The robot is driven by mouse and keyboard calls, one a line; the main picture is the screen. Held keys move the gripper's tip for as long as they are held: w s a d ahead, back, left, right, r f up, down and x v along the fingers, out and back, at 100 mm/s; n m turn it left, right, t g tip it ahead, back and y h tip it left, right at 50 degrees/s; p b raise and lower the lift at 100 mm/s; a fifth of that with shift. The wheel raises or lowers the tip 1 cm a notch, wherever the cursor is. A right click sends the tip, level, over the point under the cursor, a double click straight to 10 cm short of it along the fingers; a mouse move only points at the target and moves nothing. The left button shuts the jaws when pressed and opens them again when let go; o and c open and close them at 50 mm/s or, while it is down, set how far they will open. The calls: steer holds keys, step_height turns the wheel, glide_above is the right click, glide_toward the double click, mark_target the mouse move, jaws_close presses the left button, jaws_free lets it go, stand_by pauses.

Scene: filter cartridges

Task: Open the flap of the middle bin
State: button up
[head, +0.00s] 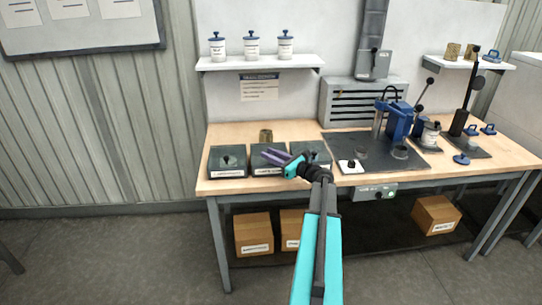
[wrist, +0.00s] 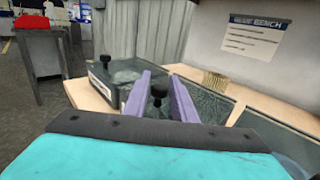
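The middle bin (head: 268,171) is a dark box with a white front label, between two like bins on the left of the bench; its flap looks shut. My gripper (head: 268,154) is over it, its purple fingers covering most of the flap in the head view. In the wrist view my gripper (wrist: 161,92) is open, and a black knob (wrist: 158,92) on the middle bin's flap shows between the fingers. I cannot tell whether either finger touches the knob.
The left bin (head: 228,172) stands close beside, with its own knob (wrist: 105,61); the right bin (head: 318,156) is partly behind my arm. A tan mesh cylinder (head: 265,135) stands behind the bins. A dark mat (head: 375,163) with a blue press (head: 398,120) lies to the right.

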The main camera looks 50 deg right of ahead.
jaws_close()
steer(key=shift+r, duration=0.2)
